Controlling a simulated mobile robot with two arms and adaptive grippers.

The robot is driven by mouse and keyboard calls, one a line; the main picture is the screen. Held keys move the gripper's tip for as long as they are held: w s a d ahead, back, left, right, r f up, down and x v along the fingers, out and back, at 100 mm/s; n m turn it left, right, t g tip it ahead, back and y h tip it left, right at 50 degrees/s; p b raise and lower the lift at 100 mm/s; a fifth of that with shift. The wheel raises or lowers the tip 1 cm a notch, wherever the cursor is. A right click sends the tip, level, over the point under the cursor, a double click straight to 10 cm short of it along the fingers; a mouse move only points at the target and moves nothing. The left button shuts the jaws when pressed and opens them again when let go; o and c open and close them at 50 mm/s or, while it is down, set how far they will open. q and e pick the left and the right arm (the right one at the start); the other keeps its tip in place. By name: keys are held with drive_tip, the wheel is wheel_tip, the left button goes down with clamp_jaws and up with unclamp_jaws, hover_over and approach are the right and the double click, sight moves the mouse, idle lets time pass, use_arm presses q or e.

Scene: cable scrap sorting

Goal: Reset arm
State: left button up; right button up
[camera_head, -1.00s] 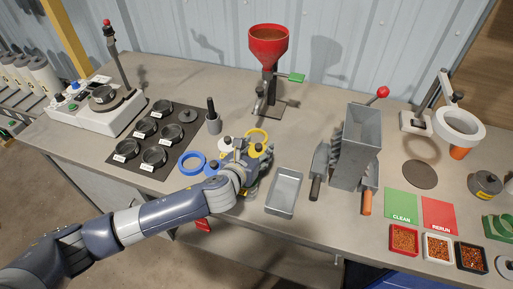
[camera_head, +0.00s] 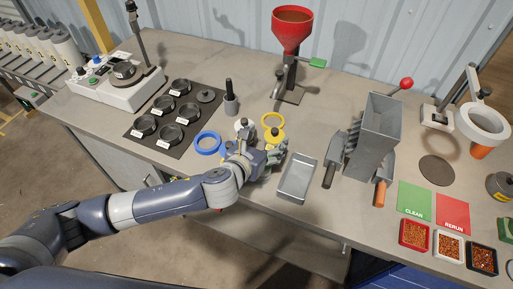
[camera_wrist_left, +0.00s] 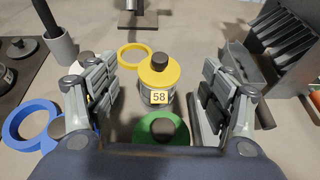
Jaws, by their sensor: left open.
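My left gripper (camera_head: 274,157) is open above the bench, just left of the grey metal tray. In the left wrist view its two fingers (camera_wrist_left: 160,98) stand wide apart. A container with a yellow lid and a dark knob (camera_wrist_left: 158,75), labelled 58, shows beyond and between them, with no finger seen touching it. A green disc-shaped item with a dark knob (camera_wrist_left: 162,131) lies nearer, partly hidden by my wrist. In the head view my gripper partly hides these items. My right gripper is not in view.
Near the left gripper are a blue ring (camera_head: 208,143), a yellow ring (camera_head: 272,121) and the grey tray (camera_head: 285,187). A red funnel stand (camera_head: 292,30) stands behind, a grey hopper (camera_head: 377,140) to the right. A mat with several dishes (camera_head: 203,117) lies left.

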use_arm(q)
drive_tip(key=v, duration=0.6)
drive_tip(key=shift+s+a, duration=0.1)
drive_tip(key=shift+s, duration=0.2)
drive_tip(key=n, duration=0.2)
drive_tip(key=s+n, duration=0.1)
drive_tip(key=n, duration=0.1)
drive_tip(key=shift+s+d+y, duration=0.1)
drive_tip(key=shift+d+y, duration=0.15)
drive_tip(key=shift+y, duration=0.05)
drive_tip(key=s+a+f+n+g+y, duration=0.1)
drive_tip(key=s+a+f+n+g, duration=0.3)
drive_tip(key=s+n, duration=0.5)
drive_tip(key=s+a+f+n+g+y, duration=0.2)
drive_tip(key=s+a+f+n, duration=0.4)
drive_tip(key=n, duration=0.8)
drive_tip(key=s+a+f+n+g+y, duration=0.1)
drive_tip(key=s+a+f+n+g, duration=0.15)
drive_tip(key=s+a+n, duration=0.6)
wheel_tip(320, 180, down, 27)
drive_tip(key=d+n+g+b, duration=0.2)
drive_tip(key=n, duration=0.1)
drive_tip(key=s+a+f+b, duration=0.1)
drive_tip(key=s+a+f, duration=0.1)
drive_tip(key=s+f, duration=1.4)
wheel_tip(320, 180, down, 2)
drive_tip(key=shift+s+a+f+m+g, duration=0.1)
drive_tip(key=shift+s+a+m+g, duration=0.25)
drive_tip(key=shift+a+g, duration=0.1)
